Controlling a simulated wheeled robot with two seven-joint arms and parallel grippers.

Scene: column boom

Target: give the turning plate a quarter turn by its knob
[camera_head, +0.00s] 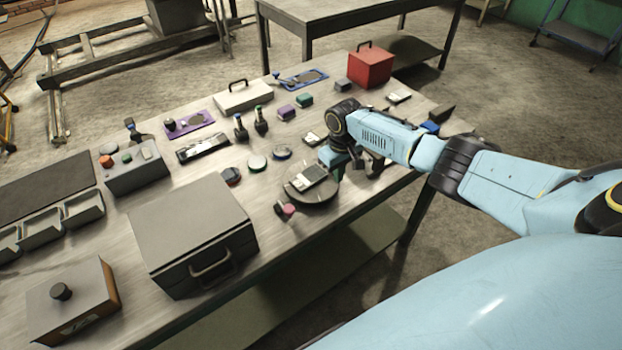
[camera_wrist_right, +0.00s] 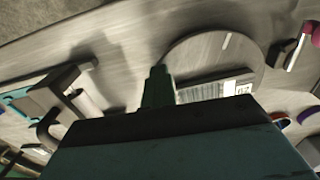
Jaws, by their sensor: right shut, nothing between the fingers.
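The turning plate (camera_head: 318,197) is a round grey disc near the front edge of the workbench. A flat device with a pale label (camera_head: 308,177) lies on it. The disc (camera_wrist_right: 222,58) also shows in the right wrist view, with a short light mark on its far part. My right gripper (camera_head: 334,163) is low at the back right edge of the plate. Its shut fingers (camera_wrist_right: 157,84) show at the left rim of the disc and hold nothing. I cannot make out the knob; the gripper may hide it. My left gripper is not in view.
A small pink-ended item (camera_head: 288,209) lies close to the plate's front left. A large grey case (camera_head: 192,228) stands at left, and a red box (camera_head: 370,68) at the back. Several small items crowd the bench behind the plate. Dark brackets (camera_head: 375,165) stand right of the gripper.

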